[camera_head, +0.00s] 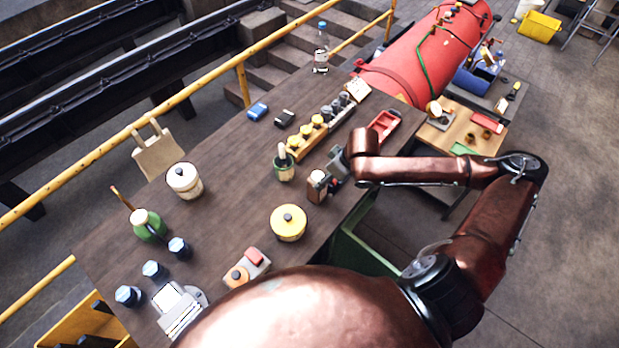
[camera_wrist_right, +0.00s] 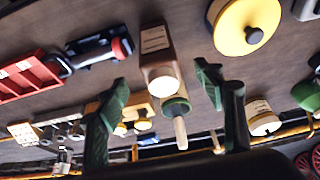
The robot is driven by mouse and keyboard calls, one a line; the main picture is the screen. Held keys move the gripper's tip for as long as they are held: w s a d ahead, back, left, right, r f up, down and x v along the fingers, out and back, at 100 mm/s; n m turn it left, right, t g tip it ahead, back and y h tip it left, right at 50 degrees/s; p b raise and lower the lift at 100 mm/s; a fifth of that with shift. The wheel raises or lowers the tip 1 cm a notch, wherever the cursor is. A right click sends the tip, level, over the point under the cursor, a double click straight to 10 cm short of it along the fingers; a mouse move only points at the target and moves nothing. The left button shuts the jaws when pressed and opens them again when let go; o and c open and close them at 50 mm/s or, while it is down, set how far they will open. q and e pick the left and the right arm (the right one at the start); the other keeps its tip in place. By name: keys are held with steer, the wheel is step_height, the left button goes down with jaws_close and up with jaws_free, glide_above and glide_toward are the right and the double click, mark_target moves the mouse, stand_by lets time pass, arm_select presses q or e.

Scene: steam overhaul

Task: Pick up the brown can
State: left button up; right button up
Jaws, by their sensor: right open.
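The brown can (camera_head: 317,187) stands on the dark workbench near its right edge, with a pale round top. In the right wrist view the brown can (camera_wrist_right: 157,50) shows ahead, with a pale label on its side and its round end facing the camera. My right gripper (camera_head: 336,166) is beside the can, reaching in from the right. In the wrist view the two green fingers of the right gripper (camera_wrist_right: 162,80) are spread apart, with the can in the gap between them and nothing gripped. I cannot tell whether a finger touches it. My left gripper is not in view.
A green pot with a brush (camera_head: 284,167) stands close to the can. A yellow round tin (camera_head: 288,223) is nearer, and a rack of yellow-capped bottles (camera_head: 307,137) lies behind. A red tray (camera_head: 383,123) sits at the right edge. Bench space left of the yellow tin is clear.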

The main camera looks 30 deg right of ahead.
mark_target(321, 178)
steer(key=x, duration=0.4)
steer(key=shift+w+a+r, duration=0.1)
steer(key=shift+w+a, duration=0.15)
steer(key=shift+w, duration=0.15)
steer(key=x, duration=0.2)
steer(key=shift+w+f, duration=0.25)
steer(key=shift+w, duration=0.15)
steer(key=shift+w+a+f, duration=0.1)
steer(key=shift+f, duration=0.35)
steer(key=c, duration=1.5)
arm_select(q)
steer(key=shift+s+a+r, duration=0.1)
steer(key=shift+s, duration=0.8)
arm_select(e)
steer(key=shift+c, duration=0.5)
